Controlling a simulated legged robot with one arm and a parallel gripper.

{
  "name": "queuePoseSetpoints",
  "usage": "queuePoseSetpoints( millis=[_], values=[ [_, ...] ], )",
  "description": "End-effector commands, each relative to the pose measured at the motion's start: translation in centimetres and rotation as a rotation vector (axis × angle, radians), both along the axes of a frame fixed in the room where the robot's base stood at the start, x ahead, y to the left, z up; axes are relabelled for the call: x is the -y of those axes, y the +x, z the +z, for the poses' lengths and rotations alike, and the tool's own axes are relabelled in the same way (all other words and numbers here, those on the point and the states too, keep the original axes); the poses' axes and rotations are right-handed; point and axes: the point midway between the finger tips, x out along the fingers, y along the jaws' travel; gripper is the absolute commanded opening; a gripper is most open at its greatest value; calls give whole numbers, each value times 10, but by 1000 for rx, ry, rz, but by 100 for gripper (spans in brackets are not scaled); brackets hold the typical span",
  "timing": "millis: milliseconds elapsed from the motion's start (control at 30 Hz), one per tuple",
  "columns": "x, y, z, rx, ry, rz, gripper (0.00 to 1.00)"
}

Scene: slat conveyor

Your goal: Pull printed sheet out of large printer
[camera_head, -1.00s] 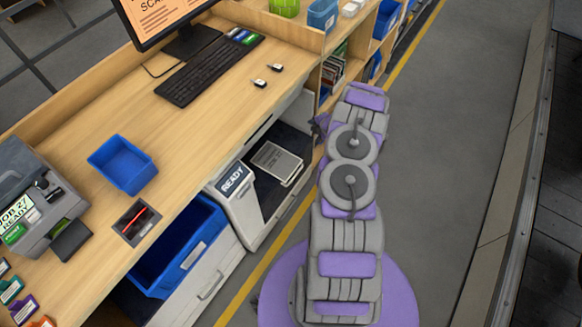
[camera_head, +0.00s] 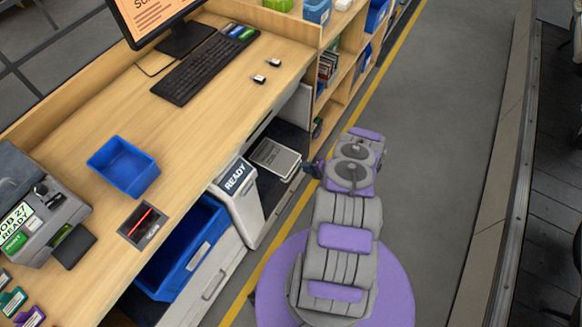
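The large printer (camera_head: 236,184) stands under the counter, with a white front panel that reads READY. A grey-white printed sheet (camera_head: 273,155) with dark lines of print lies in the printer's dark open bay, to the right of the panel. My gripper (camera_head: 309,170) is a small dark shape at the end of my grey and purple arm, beside the sheet's right edge. Whether it touches the sheet is unclear. Its fingers are too small and partly hidden by my arm, so I cannot tell whether they are open or shut.
The wooden counter (camera_head: 195,125) carries a keyboard (camera_head: 206,66), a monitor, a small blue bin (camera_head: 123,166) and a small printer (camera_head: 38,218). A larger blue bin (camera_head: 185,248) sits below it. The grey floor right of the yellow line is clear.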

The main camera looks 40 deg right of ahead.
Motion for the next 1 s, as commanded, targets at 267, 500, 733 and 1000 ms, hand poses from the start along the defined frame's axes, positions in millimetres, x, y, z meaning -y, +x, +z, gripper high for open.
queuePoseSetpoints(
  millis=[267,500,733,1000],
  values=[
    [-9,28,-28,-2,5,-3,23],
    [-18,48,-40,-2,2,-1,23],
    [-21,55,-43,-1,1,-3,23],
    [-19,55,-44,-2,5,-3,23]
  ],
)
